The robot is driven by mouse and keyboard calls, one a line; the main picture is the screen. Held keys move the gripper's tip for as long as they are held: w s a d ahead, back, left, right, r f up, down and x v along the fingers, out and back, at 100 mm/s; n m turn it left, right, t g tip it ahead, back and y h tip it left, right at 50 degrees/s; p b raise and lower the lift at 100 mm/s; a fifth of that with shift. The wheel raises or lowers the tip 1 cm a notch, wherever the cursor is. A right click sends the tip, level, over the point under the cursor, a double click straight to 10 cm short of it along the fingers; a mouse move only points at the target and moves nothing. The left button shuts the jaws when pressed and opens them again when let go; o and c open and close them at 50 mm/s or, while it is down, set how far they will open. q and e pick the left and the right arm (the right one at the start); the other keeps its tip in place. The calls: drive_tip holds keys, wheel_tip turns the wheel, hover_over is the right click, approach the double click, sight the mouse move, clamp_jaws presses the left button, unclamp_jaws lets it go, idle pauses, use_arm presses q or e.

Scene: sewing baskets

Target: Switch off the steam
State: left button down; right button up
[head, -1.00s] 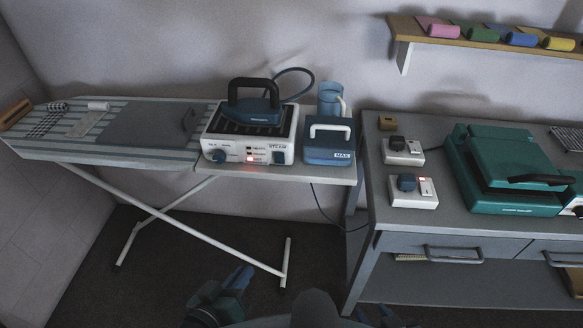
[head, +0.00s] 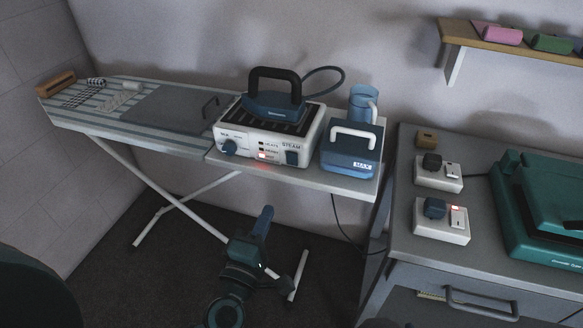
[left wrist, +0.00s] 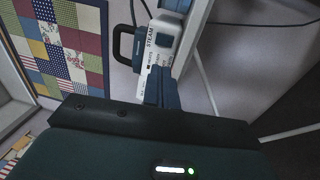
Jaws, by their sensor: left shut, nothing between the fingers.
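The white steam station (head: 262,147) stands on the end of the ironing board with a dark blue iron (head: 273,110) on top. Its front has a round blue knob (head: 228,147), a column of small lights with the lowest one (head: 263,156) glowing red, and a dark blue switch (head: 292,158) under the word STEAM. The station also shows sideways in the left wrist view (left wrist: 164,40). My left gripper (head: 266,212) is shut and empty, pointing up, below the board's front edge and apart from the station. My right gripper is not in view.
A blue water tank (head: 350,158) marked MAX stands right of the station, with a blue jug (head: 362,103) behind it. The ironing board (head: 85,122) extends left on crossed white legs. A grey desk (head: 405,250) at the right carries two socket switches (head: 441,230).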

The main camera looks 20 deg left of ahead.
use_arm(q)
drive_tip(key=p, duration=0.2)
approach(292, 157)
drive_tip(key=w, duration=0.5)
drive_tip(key=shift+w+d+r, duration=0.1)
drive_tip(key=shift+w+r, duration=0.1)
drive_tip(key=shift+r, duration=0.15)
drive_tip(key=shift+w, duration=0.7)
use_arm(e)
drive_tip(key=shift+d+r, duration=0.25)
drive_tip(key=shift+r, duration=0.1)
